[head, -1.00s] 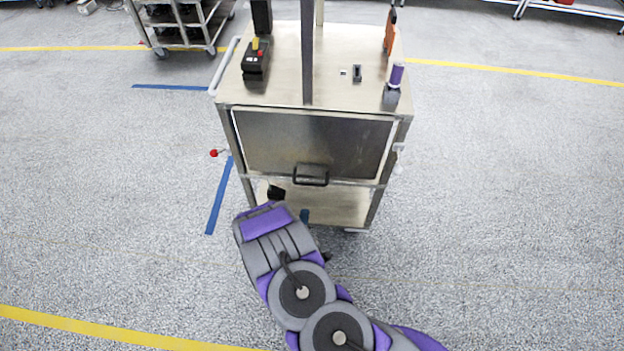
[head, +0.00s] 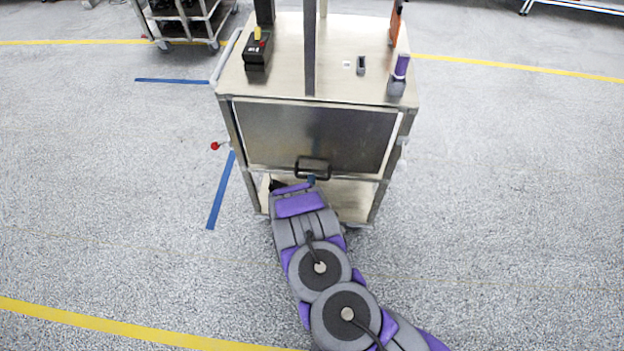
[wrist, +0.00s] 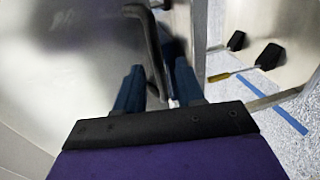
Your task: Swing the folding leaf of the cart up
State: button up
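The cart's folding leaf (head: 318,135) is a grey metal panel hanging down the near side of the cart (head: 335,60). A black bar handle (head: 313,167) sits near its lower edge. In the wrist view the leaf (wrist: 65,75) fills the left side, and the handle (wrist: 150,45) runs between the two blue fingers. My gripper (wrist: 158,66) is open, with a finger on each side of the handle and a visible gap. In the head view my arm hides most of the gripper, just below the handle.
A red-knobbed lever (head: 215,146) sticks out at the cart's left side. On the top stand a black box with a yellow and red control (head: 257,52), a purple-capped item (head: 399,75) and a post (head: 309,50). A lower shelf (head: 350,198) lies under the leaf.

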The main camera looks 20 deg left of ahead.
jog(key=x, duration=0.3)
jog(key=shift+w+d+b, duration=0.1)
jog(key=shift+d+b, duration=0.05)
jog(key=shift+b, duration=0.15)
jog(key=shift+w+a+f, duration=0.1)
jog(key=shift+w+a, duration=0.1)
jog(key=shift+w, duration=0.15)
grip_shut()
jog(key=shift+s, duration=0.1)
